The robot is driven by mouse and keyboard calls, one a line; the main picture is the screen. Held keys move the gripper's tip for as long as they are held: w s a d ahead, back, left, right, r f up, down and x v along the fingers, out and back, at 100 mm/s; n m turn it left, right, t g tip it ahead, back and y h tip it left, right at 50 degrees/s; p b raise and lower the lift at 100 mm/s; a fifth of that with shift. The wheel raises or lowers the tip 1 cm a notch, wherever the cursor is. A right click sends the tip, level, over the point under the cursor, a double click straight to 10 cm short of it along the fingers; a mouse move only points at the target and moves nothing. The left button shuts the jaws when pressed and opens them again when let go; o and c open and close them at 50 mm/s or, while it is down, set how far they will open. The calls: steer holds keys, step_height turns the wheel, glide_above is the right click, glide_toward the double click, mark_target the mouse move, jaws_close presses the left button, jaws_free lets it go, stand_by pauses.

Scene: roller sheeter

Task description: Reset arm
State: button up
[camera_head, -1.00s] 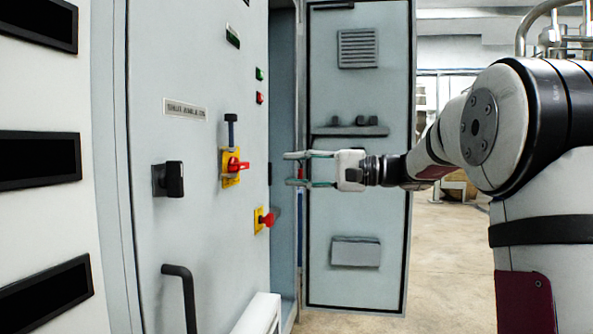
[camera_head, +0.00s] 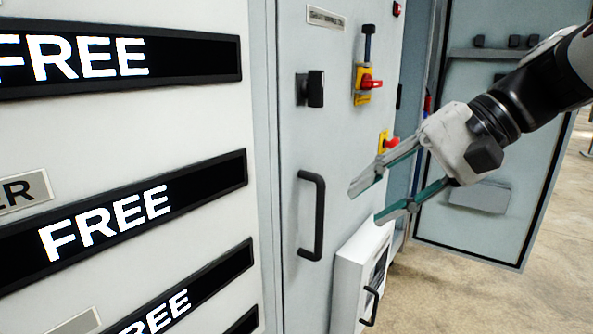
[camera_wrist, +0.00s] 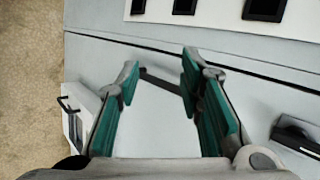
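My gripper (camera_head: 382,203) is open and empty in the head view, in front of the grey cabinet and pointing down to the left. Its two green-padded fingers are spread apart, and they also show in the wrist view (camera_wrist: 160,82) with nothing between them. My arm reaches in from the upper right. Beyond the fingers in the wrist view lies the cabinet front with its black handle (camera_wrist: 160,82). In the head view that handle (camera_head: 313,215) stands left of my fingertips.
The cabinet carries a black knob (camera_head: 311,89), a red-and-yellow switch (camera_head: 366,84) and a red button on yellow (camera_head: 388,142). Several "FREE" displays (camera_head: 125,208) are at left. A white box (camera_head: 362,275) juts out below my gripper. Open floor (camera_head: 450,295) lies at lower right.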

steer(key=s+d+f+n+g+h, duration=0.1)
steer(key=s+d+f+h, duration=0.2)
steer(key=s+f, duration=0.35)
steer(key=s+d+f+n+h, duration=0.1)
steer(key=s+d+f+h, duration=0.15)
steer(key=s, duration=0.65)
steer(key=s+d+f+n+g+h, duration=0.1)
steer(key=s+d+f+n+h, duration=0.1)
steer(key=s+f+h, duration=0.35)
step_height(320, 180, up, 32)
steer(key=s+t+y+p, duration=0.1)
steer(key=s+t+p, duration=0.1)
steer(key=p, duration=2.8)
steer(key=shift+s+d+t+y, duration=0.15)
steer(key=shift+d+t+y, duration=0.25)
steer(key=shift+t, duration=0.5)
steer(key=shift+f, duration=0.1)
steer(key=shift+c, duration=0.5)
